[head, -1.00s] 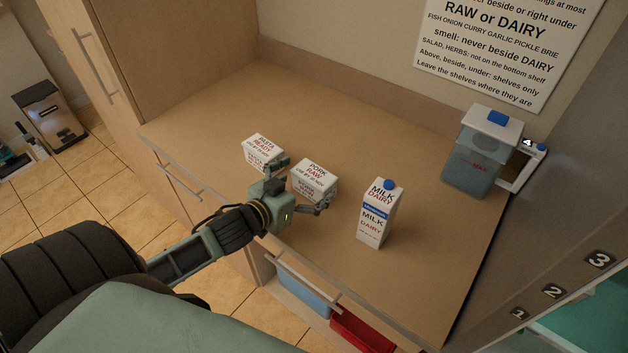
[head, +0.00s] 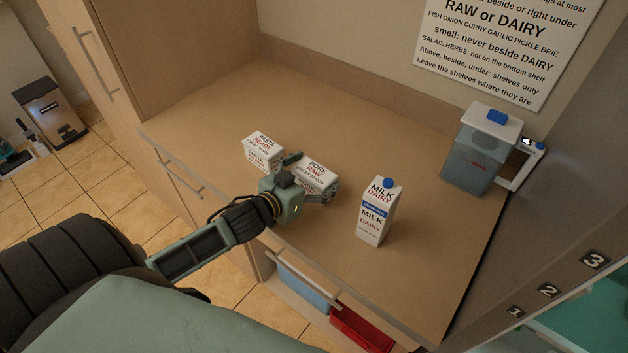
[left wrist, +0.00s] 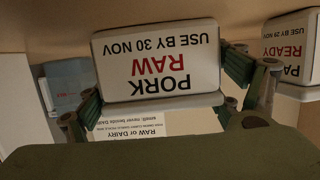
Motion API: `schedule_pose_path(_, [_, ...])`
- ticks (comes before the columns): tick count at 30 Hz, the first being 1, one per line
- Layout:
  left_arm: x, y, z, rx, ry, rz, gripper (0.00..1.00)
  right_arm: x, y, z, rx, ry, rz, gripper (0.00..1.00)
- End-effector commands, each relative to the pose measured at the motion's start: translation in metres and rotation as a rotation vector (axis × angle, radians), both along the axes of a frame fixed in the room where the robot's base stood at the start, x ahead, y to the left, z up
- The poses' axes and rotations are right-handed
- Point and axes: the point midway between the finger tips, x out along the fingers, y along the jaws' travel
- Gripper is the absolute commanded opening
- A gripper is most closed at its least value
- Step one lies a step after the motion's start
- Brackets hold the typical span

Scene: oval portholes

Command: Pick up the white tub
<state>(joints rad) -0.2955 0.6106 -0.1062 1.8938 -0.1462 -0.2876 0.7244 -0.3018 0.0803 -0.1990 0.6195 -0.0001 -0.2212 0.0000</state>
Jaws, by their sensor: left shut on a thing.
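A white tub labelled PORK RAW (head: 318,172) is on the wooden counter, left of the milk carton. My left gripper (head: 309,179) is shut on it, with one finger on each side. In the left wrist view the pork tub (left wrist: 157,60) shows upside down between the fingers (left wrist: 163,88). I see no clear gap under the tub. A second white tub, labelled PASTA READY (head: 262,149), stands just left of it, and its edge shows in the left wrist view (left wrist: 290,48). My right gripper is not in view.
A milk carton (head: 378,212) stands upright to the right. A grey container with a white lid (head: 474,155) stands at the back right, below a wall sign (head: 496,45). The counter (head: 290,95) is clear behind the tubs. An open drawer (head: 310,287) is below the front edge.

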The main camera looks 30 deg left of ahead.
Motion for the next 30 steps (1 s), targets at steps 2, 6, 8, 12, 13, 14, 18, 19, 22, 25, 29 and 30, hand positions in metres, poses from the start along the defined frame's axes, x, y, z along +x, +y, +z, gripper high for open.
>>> schedule_pose_path(2, [0.0,0.0,0.0,-0.001,0.0,0.0,0.54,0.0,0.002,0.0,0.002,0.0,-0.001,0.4])
schedule_pose_path(6, [0.0,0.0,0.002,-0.001,-0.003,-0.001,0.48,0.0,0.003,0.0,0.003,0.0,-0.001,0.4])
schedule_pose_path(8, [0.0,0.0,0.002,-0.001,-0.003,-0.001,0.48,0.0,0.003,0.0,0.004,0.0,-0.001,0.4])
schedule_pose_path(12, [0.001,0.0,0.006,-0.001,-0.005,-0.002,0.48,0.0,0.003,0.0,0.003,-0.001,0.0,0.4])
schedule_pose_path(13, [0.001,0.0,0.009,0.0,-0.007,-0.002,0.48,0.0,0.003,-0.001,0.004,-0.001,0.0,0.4])
schedule_pose_path(14, [0.001,0.0,0.013,0.001,-0.007,-0.002,0.48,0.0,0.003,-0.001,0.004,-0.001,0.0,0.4])
schedule_pose_path(18, [0.001,0.0,0.038,0.004,-0.008,-0.003,0.48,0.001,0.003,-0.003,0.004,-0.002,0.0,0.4])
schedule_pose_path(19, [0.001,0.0,0.045,0.002,-0.009,-0.004,0.48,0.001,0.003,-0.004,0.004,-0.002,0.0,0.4])
schedule_pose_path(22, [0.001,0.0,0.065,0.003,-0.008,-0.003,0.48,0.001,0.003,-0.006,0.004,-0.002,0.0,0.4])
schedule_pose_path(25, [0.0,0.0,0.082,0.002,-0.006,-0.003,0.48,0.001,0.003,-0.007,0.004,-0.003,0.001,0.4])
schedule_pose_path(29, [0.0,0.0,0.093,-0.001,-0.005,0.0,0.48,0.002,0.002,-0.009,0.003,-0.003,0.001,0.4])
schedule_pose_path(30, [-0.001,0.001,0.094,-0.004,-0.004,0.002,0.48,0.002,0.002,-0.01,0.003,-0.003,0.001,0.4])
